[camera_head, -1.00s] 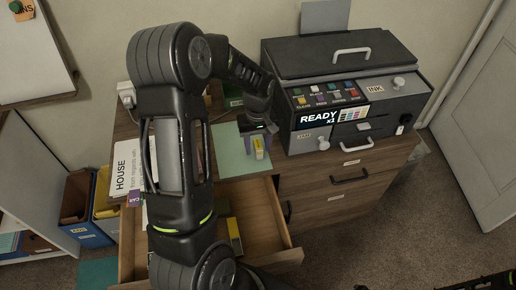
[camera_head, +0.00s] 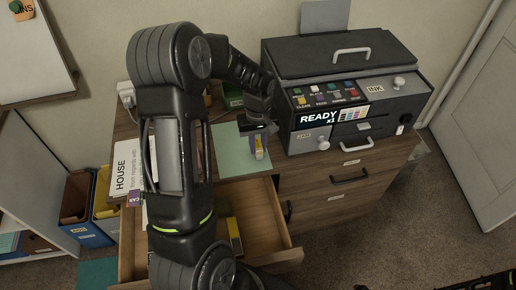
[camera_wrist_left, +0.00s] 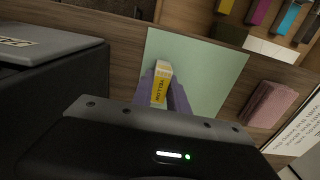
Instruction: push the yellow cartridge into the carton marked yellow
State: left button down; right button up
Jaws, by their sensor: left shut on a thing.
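My left gripper (camera_head: 259,146) is shut on a small yellow and white block, the yellow cartridge (camera_head: 259,154), low over or at the pale green blotter (camera_head: 232,158). In the left wrist view the block (camera_wrist_left: 160,84) sits between the purple-grey fingers, with YELLOW lettered on its side. I cannot tell whether it touches the blotter. A yellow and grey box (camera_head: 235,236) lies in the open drawer (camera_head: 262,222); its lettering is too small to read. I cannot make out which thing is the carton marked yellow.
The printer (camera_head: 345,85), its display reading READY x1, stands just right of the blotter. The open drawer juts out in front. A HOUSE paper (camera_head: 126,168) lies left.

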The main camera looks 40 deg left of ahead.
aim_at(258, 144)
dwell(0.3)
pick_arm(q)
notch_tip(258, 144, up, 10)
jog(key=shift+r, duration=0.1)
dwell(0.4)
dwell(0.4)
